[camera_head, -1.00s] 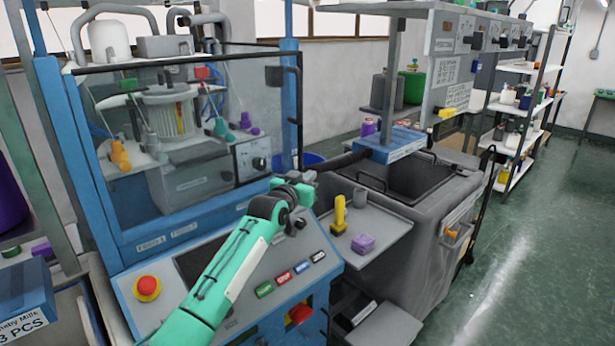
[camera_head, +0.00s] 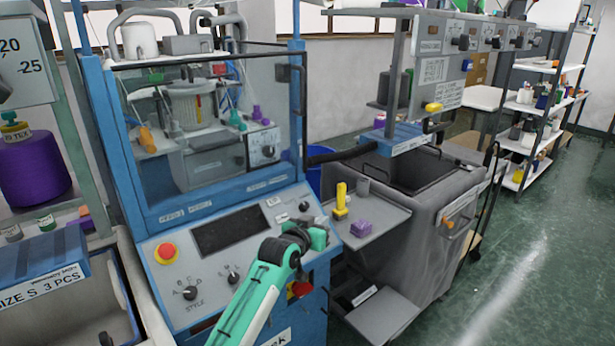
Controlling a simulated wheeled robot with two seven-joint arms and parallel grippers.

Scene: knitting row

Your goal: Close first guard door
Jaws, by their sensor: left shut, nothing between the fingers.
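The first guard door is a clear panel with a dark frame (camera_head: 205,60) on the blue machine (camera_head: 93,120). It spans the front of the machine's opening, and its right edge with a dark handle (camera_head: 284,75) lies by the right blue post. I cannot tell whether it is flush with the frame. My left gripper (camera_head: 321,238) is at the right end of the control panel, below and to the right of the door and apart from it. It is shut and empty. My right gripper is not in view.
The control panel (camera_head: 205,280) has a red button (camera_head: 166,253) and knobs. A grey side shelf (camera_head: 375,232) right of the machine holds a yellow item (camera_head: 341,200) and a purple block (camera_head: 360,229). A grey bin (camera_head: 440,230) stands beyond. Green floor (camera_head: 525,260) is open at right.

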